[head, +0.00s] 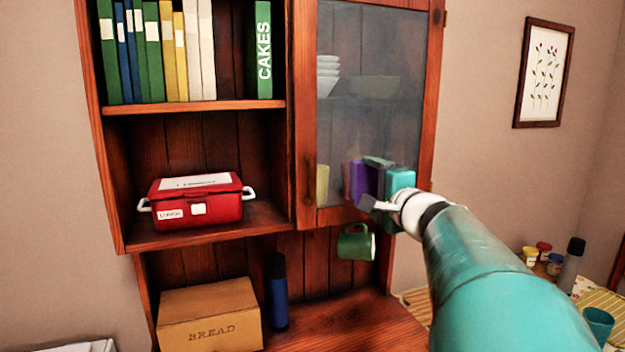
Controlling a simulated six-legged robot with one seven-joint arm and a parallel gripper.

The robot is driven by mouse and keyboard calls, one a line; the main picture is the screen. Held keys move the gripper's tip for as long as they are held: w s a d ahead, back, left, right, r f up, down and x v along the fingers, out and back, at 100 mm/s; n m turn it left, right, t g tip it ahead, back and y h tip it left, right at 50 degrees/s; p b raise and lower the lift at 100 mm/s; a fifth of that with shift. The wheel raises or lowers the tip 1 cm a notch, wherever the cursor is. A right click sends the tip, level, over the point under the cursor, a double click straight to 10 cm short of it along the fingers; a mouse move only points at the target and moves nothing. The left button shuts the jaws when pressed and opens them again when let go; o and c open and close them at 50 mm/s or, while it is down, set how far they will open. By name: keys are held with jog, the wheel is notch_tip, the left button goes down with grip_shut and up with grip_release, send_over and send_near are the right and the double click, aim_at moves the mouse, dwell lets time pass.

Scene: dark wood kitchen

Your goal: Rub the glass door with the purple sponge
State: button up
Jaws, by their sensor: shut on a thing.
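The glass door (345,130) is the wood-framed door on the upper right of the cabinet. It looks shut, and its pane looks hazy. The purple sponge (359,182) is in front of the lower right part of the pane. My gripper (374,183) is shut on the sponge, and its teal parts hide some of it. The sponge is at or very close to the glass; I cannot tell if it touches.
A green mug (355,243) hangs just below the door. A red lunch box (197,201) and books (160,50) fill the left shelves. A bread box (210,315) and a blue bottle (278,293) stand on the counter. A side table at right holds jars (543,252).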

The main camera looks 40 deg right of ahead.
jog(key=shift+w+d+r, duration=0.15)
jog(key=shift+w+r, duration=0.05)
jog(key=shift+r, duration=0.05)
jog(key=shift+s+r, duration=0.15)
jog(key=shift+x, duration=2.75)
jog(key=shift+x, duration=0.95)
jog(key=shift+d, duration=0.1)
